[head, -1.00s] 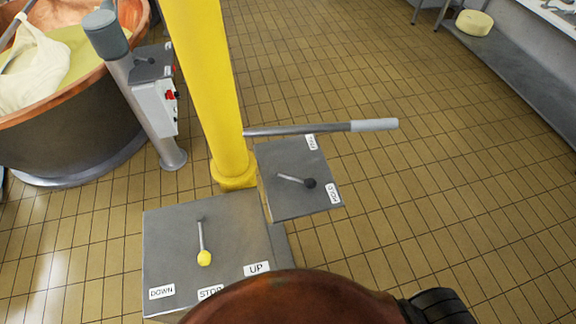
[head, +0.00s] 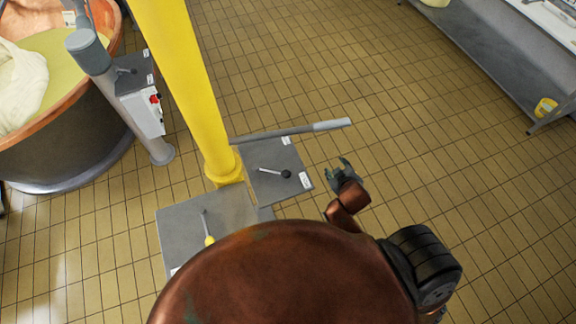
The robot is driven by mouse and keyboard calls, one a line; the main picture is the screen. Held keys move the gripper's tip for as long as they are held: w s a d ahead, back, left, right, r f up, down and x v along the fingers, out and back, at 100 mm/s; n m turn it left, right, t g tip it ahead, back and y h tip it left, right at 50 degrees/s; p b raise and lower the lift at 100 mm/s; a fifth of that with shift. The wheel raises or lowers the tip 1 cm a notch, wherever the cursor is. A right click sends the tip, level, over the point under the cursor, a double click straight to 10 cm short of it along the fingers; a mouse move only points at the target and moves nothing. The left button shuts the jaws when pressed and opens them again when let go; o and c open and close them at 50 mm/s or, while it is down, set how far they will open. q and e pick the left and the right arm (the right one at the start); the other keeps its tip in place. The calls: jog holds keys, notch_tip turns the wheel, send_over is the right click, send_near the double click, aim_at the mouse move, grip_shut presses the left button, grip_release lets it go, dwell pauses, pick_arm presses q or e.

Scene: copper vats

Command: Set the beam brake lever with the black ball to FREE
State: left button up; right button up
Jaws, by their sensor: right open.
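The beam brake lever (head: 274,172) is a thin metal rod with a black ball at its end. It lies on a grey panel (head: 266,188) beside the yellow column, and the ball points right, towards the label (head: 305,180) on the panel's right edge. A second label (head: 285,141) sits at the panel's far edge. In this view both labels are too small to read. My right gripper (head: 343,166) is open and empty, to the right of the panel and apart from the lever. My left gripper is not in view.
A yellow column (head: 190,80) rises behind the panel. A grey bar (head: 290,131) juts right above the panel's far edge. A lower box (head: 185,230) carries a yellow-ball lever (head: 207,228). A copper vat (head: 70,150) stands at left.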

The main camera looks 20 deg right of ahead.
jog(key=w+a+r+n+t, duration=0.2)
jog(key=w+r+t, duration=0.1)
jog(key=r, duration=0.6)
jog(key=w+a+r+n+t+y+p, duration=0.1)
jog(key=w+a+r+n+t, duration=0.2)
jog(key=r, duration=0.5)
jog(key=w+a+r+n+t, duration=0.1)
jog(key=w+r+n+t, duration=0.2)
jog(key=r, duration=0.6)
jog(key=w+a+r+n+y, duration=0.1)
jog(key=a+r+n+y, duration=0.45)
jog(key=a+n, duration=0.2)
jog(key=a+r+n+y, duration=0.4)
jog(key=a+n+y, duration=0.3)
jog(key=a, duration=0.2)
jog(key=s+a+f+n+g+y, duration=0.45)
jog(key=a+f+n+g, duration=0.2)
jog(key=a+n, duration=0.35)
jog(key=n+g+h, duration=0.9)
jog(key=n+h, duration=0.2)
send_over(287, 172)
jog(key=s+d, duration=0.2)
notch_tip(287, 172, down, 23)
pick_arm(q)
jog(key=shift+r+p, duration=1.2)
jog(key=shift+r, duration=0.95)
pick_arm(e)
jog(key=shift+m, duration=0.25)
jog(key=shift+x, duration=3.4)
